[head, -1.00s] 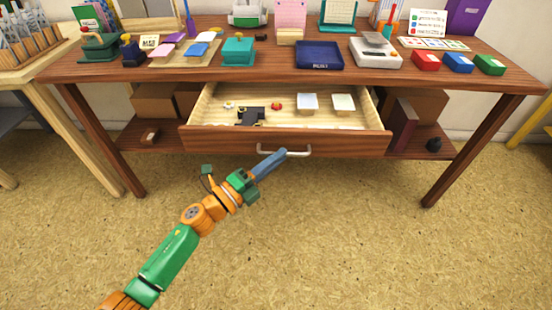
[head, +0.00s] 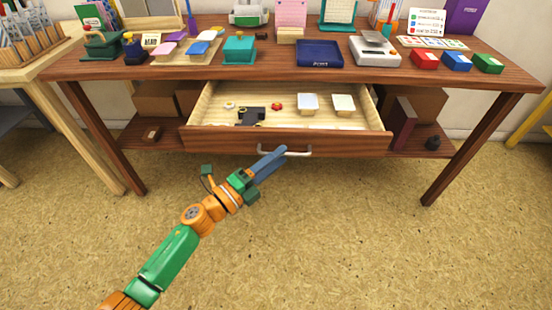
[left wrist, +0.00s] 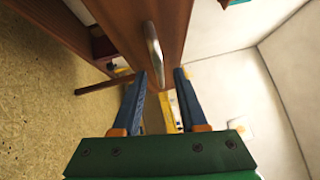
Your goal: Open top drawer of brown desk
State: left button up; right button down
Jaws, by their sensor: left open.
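The brown desk (head: 420,75) stands ahead with its top drawer (head: 230,141) pulled out, so its pale inside shows. A curved metal handle (head: 298,153) is on the drawer front; it also shows in the left wrist view (left wrist: 153,55). My right gripper is not in view.
The drawer holds a black item (head: 251,115), a small red item (head: 277,105) and two pale pads (head: 308,101). Stamps, a blue tray (head: 319,54) and colored inkpads (head: 425,61) cover the desktop. A lower shelf (head: 150,135) holds boxes. The floor in front is clear.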

pick_arm(q)
jog(key=v, duration=0.7)
jog(key=shift+s, duration=0.1)
